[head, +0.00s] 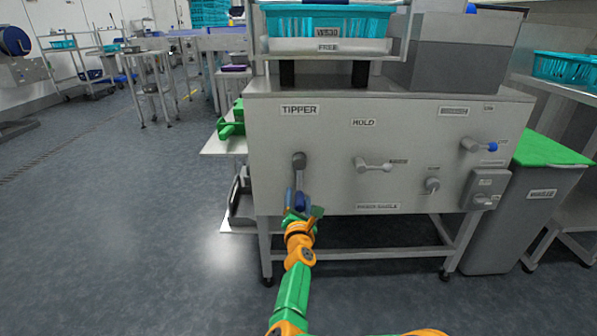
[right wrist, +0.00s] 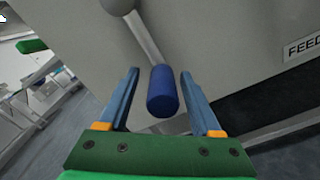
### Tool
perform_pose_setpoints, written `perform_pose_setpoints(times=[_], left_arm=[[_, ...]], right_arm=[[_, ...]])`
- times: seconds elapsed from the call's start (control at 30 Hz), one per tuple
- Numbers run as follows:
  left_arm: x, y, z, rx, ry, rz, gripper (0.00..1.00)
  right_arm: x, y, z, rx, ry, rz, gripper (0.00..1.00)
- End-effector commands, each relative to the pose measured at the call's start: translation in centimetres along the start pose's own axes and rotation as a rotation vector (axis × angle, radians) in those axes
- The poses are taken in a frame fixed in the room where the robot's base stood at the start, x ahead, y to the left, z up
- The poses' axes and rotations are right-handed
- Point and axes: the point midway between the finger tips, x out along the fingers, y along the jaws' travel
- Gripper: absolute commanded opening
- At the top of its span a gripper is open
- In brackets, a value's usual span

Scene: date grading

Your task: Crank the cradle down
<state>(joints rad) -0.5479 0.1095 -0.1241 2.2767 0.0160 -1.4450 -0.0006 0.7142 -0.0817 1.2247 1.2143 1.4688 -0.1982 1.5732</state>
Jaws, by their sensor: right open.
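The tipper crank (head: 299,172) is on the grey machine's front, under the TIPPER label, with its arm hanging down from a round hub. Its blue handle (right wrist: 162,90) sits at the lower end. My right gripper (head: 302,205) is at this handle. In the right wrist view my right gripper (right wrist: 165,100) is open, with one finger on each side of the blue handle and gaps showing between. The cradle (head: 327,46) is a metal frame on top of the machine, holding a teal crate (head: 325,22). My left gripper is not in view.
The machine's front panel (head: 340,130) also carries a grey lever (head: 373,166) and a blue-tipped lever (head: 478,146) to the right. A grey bin with a green lid (head: 548,151) stands at the right.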

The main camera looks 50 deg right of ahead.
Motion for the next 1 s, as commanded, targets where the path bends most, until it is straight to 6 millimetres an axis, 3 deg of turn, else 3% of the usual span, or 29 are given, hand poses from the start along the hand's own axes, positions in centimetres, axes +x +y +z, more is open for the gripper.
perform_pose_setpoints(times=[0.2, 0.4, 0.87, 1.0], left_arm=[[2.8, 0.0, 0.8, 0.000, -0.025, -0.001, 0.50], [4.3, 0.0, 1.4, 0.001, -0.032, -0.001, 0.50], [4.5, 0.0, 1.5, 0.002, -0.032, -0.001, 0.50], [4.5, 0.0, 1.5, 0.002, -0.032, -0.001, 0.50]], right_arm=[[-3.0, 0.2, 0.3, -0.001, 0.001, 0.000, 0.66], [-5.0, 0.2, 0.1, -0.001, 0.000, 0.001, 0.66], [-5.2, 0.1, 0.1, -0.002, -0.001, 0.002, 0.66], [-5.2, 0.8, 0.2, -0.105, 0.003, 0.046, 0.66]])
